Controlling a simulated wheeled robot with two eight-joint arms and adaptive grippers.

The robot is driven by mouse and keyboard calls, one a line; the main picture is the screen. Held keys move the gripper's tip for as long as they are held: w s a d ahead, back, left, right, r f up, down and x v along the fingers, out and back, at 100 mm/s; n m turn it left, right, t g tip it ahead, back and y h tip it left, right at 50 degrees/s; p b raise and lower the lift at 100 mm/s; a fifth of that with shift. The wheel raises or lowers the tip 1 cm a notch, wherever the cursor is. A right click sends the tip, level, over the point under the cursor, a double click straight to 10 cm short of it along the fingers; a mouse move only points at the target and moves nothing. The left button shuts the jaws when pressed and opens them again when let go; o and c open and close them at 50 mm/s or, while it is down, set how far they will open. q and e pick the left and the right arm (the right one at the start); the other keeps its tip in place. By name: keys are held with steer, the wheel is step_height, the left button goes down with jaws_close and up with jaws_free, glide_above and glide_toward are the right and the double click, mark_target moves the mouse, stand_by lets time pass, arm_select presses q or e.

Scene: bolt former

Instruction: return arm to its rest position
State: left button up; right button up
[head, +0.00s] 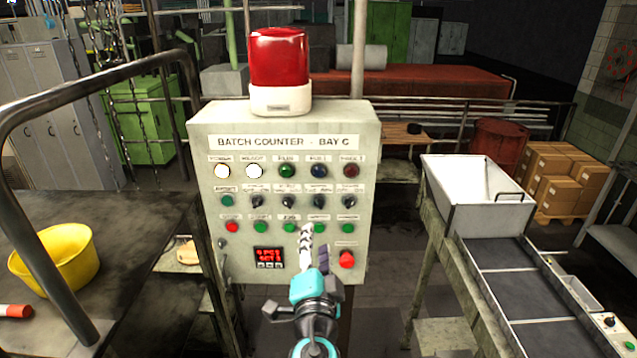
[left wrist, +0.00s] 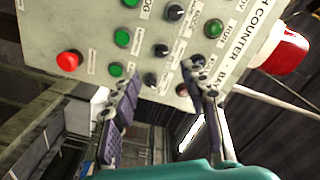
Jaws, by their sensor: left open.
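My left gripper (head: 314,252) is in front of the lower part of the control box in the head view, between the small red-lit display and the red button. Its two fingers are apart, with nothing seen between them. In the left wrist view, the open fingertips (left wrist: 162,74) point toward the box face, with buttons and dark knobs beyond them. I cannot tell for certain whether a fingertip touches the panel. My right gripper is not in view.
The control box (head: 290,143) reads "BATCH COUNTER - BAY C" and carries a red beacon (head: 279,60). A table with a metal rail (head: 60,85) and a yellow bowl (head: 62,258) stands left. A conveyor with a white hopper (head: 477,190) stands right.

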arm_select(q)
steer(key=s+a+f+n+g+y+b, duration=0.25)
steer(key=a+f+b, duration=0.45)
steer(key=f, duration=0.4)
steer(key=s+a+f+n+g+y+b, duration=0.15)
steer(key=a+f+n+g+b, duration=0.35)
steer(key=a+f, duration=0.55)
steer(key=s+f+n+g+h+b, duration=0.1)
steer(key=s+f+n+h+b, duration=0.1)
steer(key=s+f+b, duration=0.4)
steer(key=s+f+n+g+h+b, duration=0.2)
steer(key=s+f+b, duration=0.4)
steer(key=f, duration=1.1)
steer(key=shift+d+b, duration=0.25)
steer(key=shift+b, duration=0.1)
steer(key=shift+s+g, duration=0.1)
steer(key=shift+g, duration=0.15)
